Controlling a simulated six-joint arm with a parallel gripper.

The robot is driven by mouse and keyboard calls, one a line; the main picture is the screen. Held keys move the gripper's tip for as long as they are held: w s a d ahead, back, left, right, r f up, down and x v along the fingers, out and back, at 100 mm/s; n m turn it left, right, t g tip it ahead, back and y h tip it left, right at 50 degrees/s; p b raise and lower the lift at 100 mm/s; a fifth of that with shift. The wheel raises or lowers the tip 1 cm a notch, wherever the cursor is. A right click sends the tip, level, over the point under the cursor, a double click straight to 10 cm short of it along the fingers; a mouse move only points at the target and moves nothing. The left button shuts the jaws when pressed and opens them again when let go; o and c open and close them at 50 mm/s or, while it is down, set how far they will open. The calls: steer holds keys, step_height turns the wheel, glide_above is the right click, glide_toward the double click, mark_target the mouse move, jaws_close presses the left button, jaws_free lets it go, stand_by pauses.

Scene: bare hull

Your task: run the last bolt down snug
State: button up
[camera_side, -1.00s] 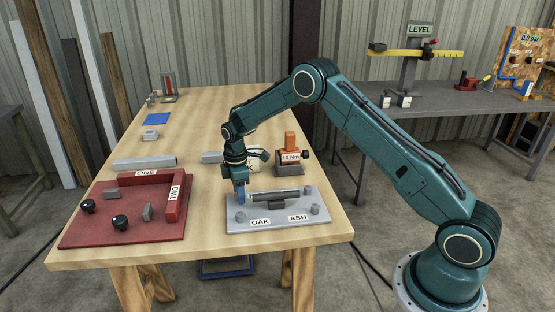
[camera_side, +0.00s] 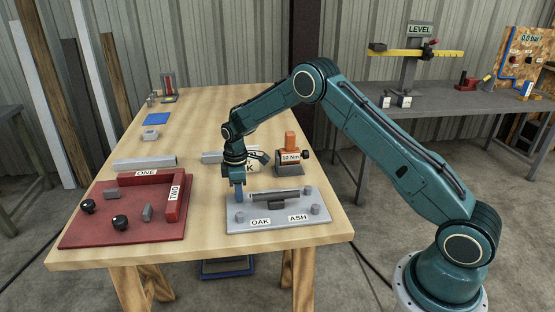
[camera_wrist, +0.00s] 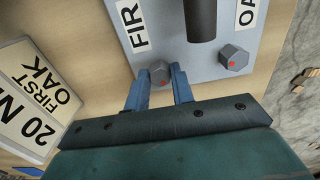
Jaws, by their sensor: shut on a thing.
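A pale grey plate (camera_side: 290,224) lies at the table's front right, with hex bolts at its corners. My gripper (camera_side: 239,197) points down at the back left corner. In the wrist view my gripper (camera_wrist: 166,80) has its blue fingers shut on a hex bolt head (camera_wrist: 160,73) with a red mark, beside the FIR label (camera_wrist: 132,22). Another bolt (camera_wrist: 233,60) with a red mark stands to its right there. In the side view, one bolt (camera_side: 240,216) is by the OAK label and one (camera_side: 315,209) by the ASH label. The held bolt's seating is hidden.
A dark cylinder (camera_side: 275,195) lies across the plate's middle, close to my fingers. A sign (camera_wrist: 32,100) reads 20 N, FIRST OAK. An orange-topped 10 Nm device (camera_side: 290,157) stands behind the plate. A red fixture (camera_side: 125,228) is at left.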

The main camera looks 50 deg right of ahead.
steer(key=m, duration=0.9)
steer(key=shift+a+m, duration=0.1)
steer(key=shift+m, duration=0.3)
steer(key=m, duration=1)
steer(key=shift+m, duration=0.3)
steer(key=shift+w, duration=0.1)
steer(key=o, duration=1)
steer(key=shift+r, duration=0.15)
